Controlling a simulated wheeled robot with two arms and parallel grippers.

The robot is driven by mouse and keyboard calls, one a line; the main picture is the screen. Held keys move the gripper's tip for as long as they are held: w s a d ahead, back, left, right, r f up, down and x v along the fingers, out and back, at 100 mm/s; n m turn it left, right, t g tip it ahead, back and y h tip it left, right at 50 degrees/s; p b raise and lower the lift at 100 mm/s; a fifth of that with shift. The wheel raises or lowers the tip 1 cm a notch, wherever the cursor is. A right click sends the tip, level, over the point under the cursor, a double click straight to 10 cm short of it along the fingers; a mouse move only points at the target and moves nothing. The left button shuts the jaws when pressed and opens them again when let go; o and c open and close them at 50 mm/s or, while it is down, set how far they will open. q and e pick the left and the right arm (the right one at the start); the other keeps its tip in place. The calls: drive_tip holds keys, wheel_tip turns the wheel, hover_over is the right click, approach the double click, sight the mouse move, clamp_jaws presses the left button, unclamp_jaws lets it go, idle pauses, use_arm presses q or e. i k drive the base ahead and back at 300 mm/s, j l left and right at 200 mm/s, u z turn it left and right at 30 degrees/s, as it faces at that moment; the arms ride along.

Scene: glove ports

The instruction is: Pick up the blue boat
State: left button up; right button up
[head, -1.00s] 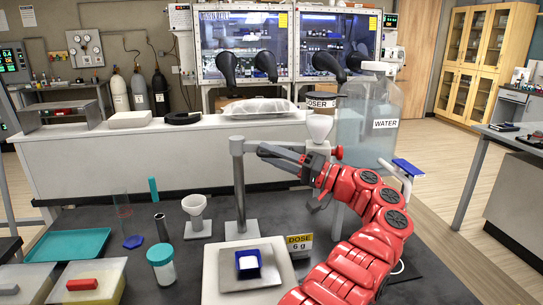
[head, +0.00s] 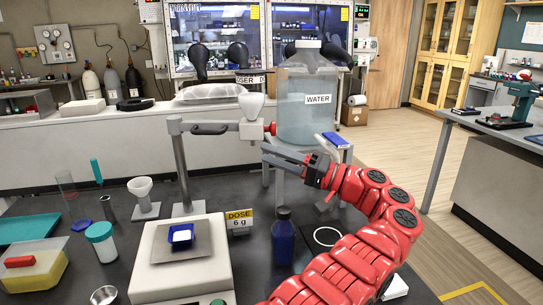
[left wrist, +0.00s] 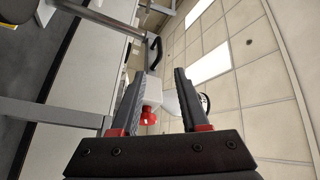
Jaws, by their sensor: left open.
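The blue boat (head: 181,236) is a small square dish with white contents, sitting on the pan of the white balance (head: 160,275) at the lower left of centre in the head view. My left gripper (head: 266,153) is open and empty, right of the boat and above bench level, just below the red knob (head: 270,128) of the doser. In the left wrist view, the open fingers (left wrist: 159,72) point toward the doser, and its red knob shows between them. The boat is not seen in the left wrist view. My right gripper is not in view.
The doser stand (head: 182,165) rises behind the balance. The dose sign (head: 240,220) and a dark blue bottle (head: 283,238) stand right of the balance. A funnel holder (head: 142,195) and a teal-capped jar (head: 101,240) stand to its left. A large water tank (head: 310,100) is behind my gripper.

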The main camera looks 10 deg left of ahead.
sight(180, 234)
drive_tip(key=k+l, duration=0.1)
drive_tip(key=l, duration=0.45)
drive_tip(key=k+l, duration=0.1)
drive_tip(key=l, duration=0.45)
drive_tip(key=k+l, duration=0.1)
drive_tip(key=l, duration=0.45)
drive_tip(key=k+l, duration=0.15)
drive_tip(key=l, duration=0.35)
